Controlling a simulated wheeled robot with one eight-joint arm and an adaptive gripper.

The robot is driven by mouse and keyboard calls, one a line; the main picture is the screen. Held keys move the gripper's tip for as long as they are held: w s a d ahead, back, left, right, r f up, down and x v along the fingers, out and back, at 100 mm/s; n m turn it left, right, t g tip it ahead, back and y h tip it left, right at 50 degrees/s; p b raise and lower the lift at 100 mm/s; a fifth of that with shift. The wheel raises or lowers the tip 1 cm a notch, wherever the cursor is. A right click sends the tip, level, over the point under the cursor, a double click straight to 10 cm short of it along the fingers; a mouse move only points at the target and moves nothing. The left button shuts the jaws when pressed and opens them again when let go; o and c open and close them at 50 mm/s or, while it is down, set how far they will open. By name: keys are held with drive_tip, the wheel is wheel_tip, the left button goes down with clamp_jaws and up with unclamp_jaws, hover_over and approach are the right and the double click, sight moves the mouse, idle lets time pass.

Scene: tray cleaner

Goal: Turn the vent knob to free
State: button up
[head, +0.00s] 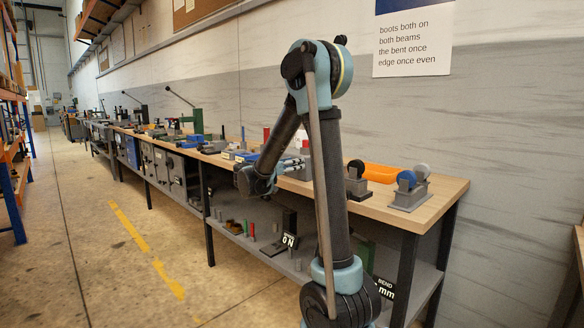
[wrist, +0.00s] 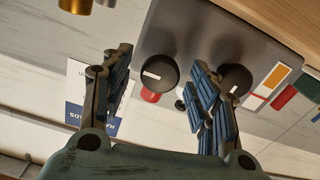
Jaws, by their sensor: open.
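The wrist view shows a grey panel (wrist: 190,30) with two black knobs, each with a white mark. One knob (wrist: 157,73) sits in the gap between the fingers of my gripper (wrist: 163,62), apart from both. The other knob (wrist: 236,78) is just right of the right finger, which partly covers it. No lettering names either knob, so I cannot tell which is the vent knob. My gripper is open and empty.
A red button (wrist: 150,96) is beside the first knob. The aisle floor (head: 100,260) at left is clear.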

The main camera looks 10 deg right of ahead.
drive_tip(key=shift+d, duration=0.1)
drive_tip(key=c, duration=1.1)
drive_tip(key=shift+n, duration=0.3)
drive_tip(key=n, duration=0.4)
drive_tip(key=shift+w, duration=0.1)
drive_tip(key=n, duration=0.9)
drive_tip(key=shift+n, duration=2.1)
